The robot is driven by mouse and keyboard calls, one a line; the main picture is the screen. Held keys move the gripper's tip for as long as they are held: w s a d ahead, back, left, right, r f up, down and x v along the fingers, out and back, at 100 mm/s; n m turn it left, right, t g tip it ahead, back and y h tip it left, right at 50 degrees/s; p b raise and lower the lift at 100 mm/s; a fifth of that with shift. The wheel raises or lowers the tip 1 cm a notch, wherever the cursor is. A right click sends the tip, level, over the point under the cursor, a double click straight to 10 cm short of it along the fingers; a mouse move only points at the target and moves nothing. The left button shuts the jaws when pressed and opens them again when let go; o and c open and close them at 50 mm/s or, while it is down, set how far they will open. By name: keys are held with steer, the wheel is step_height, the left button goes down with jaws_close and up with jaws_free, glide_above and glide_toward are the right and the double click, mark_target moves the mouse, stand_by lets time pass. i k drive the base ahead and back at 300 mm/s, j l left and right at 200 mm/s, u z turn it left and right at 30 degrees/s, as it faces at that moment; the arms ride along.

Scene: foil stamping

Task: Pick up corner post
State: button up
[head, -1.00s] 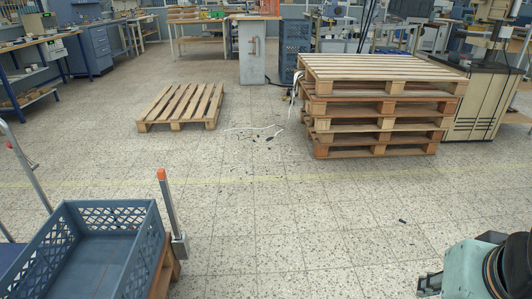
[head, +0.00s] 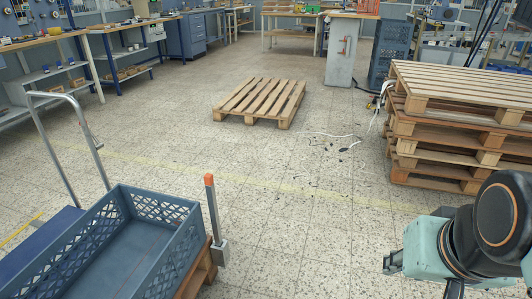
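The corner post (head: 213,215) is an upright grey metal post with an orange tip and a square bracket at its foot. It stands at the corner of a wooden pallet (head: 203,279), just right of a blue crate (head: 160,241), in the lower left of the head view. My arm, teal and black, is at the lower right, with a wide stretch of floor between it and the post. The dark end of my gripper (head: 393,262) shows only in part beside the teal link. Its fingers are not clear, and I see nothing held.
A tubular metal trolley handle (head: 65,97) stands left of the crate. An empty pallet (head: 262,102) lies on the floor ahead. A stack of pallets (head: 455,128) stands at the right, with loose white cable (head: 328,134) beside it.

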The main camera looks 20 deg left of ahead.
mark_target(208, 178)
steer(key=i+u, duration=0.2)
steer(key=u, duration=0.15)
steer(key=i+u, duration=0.2)
steer(key=u, duration=0.15)
steer(key=i+l+u, duration=0.1)
steer(key=u, duration=0.3)
steer(key=i+l, duration=0.05)
steer(key=i, duration=0.05)
